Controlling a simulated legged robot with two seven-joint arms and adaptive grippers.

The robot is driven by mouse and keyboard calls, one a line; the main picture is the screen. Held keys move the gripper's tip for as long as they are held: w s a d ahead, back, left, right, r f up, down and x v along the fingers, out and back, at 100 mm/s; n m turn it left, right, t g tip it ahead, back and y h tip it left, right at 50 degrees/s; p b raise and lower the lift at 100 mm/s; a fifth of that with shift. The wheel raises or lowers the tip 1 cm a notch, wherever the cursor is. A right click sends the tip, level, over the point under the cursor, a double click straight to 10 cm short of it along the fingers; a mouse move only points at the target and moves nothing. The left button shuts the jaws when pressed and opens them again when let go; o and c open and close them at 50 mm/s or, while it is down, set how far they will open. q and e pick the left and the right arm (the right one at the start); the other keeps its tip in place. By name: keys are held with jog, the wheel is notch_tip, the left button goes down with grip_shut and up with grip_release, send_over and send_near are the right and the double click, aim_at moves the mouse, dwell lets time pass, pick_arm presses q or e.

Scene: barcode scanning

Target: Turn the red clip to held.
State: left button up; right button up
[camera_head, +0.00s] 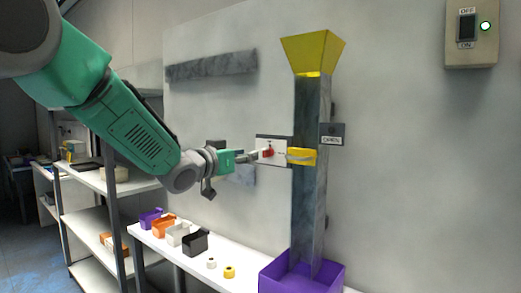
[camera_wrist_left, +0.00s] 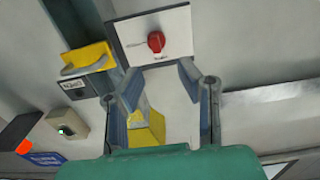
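The red clip (camera_head: 268,152) is a small red knob on a white plate (camera_head: 263,143) fixed beside the grey column. It also shows in the left wrist view (camera_wrist_left: 156,41), where the plate carries small lettering too small to read. My left gripper (camera_head: 256,155) reaches in from the left, close to the clip. In the left wrist view its two fingers (camera_wrist_left: 160,72) are spread and empty, with the clip between and just past the tips, apparently untouched. The head view does not show the gap clearly. My right gripper is not in view.
A yellow slide (camera_head: 301,157) and an OPEN label (camera_head: 333,134) sit right beside the plate on the column (camera_head: 308,215). A yellow funnel (camera_head: 313,50) tops the column; a purple bin (camera_head: 290,283) is below. Small boxes line the white bench at left.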

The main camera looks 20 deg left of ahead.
aim_at(264, 149)
pick_arm(q)
jog(key=w+d, duration=0.1)
jog(key=w+d+p, duration=0.1)
jog(key=w+d, duration=0.2)
jog(key=w, duration=0.1)
jog(key=shift+d+r, duration=0.3)
jog(key=shift+w+a+r+p, duration=0.15)
jog(key=shift+w+p, duration=0.1)
jog(key=shift+p, duration=0.15)
jog(key=w+a, duration=0.1)
jog(key=w+a+f, duration=0.1)
jog(key=shift+a, duration=0.3)
jog(key=shift+s+d+r, duration=0.15)
jog(key=shift+d, duration=0.8)
jog(key=c, duration=0.6)
jog(key=shift+d+r, duration=0.1)
jog(key=shift+d, duration=0.05)
grip_shut()
jog(key=shift+s+a+r, duration=0.2)
jog(key=shift+a, duration=0.35)
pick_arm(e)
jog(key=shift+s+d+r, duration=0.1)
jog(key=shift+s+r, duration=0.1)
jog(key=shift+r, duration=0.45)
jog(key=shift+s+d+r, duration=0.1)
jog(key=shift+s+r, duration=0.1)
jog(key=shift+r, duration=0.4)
pick_arm(q)
jog(key=shift+d, duration=0.15)
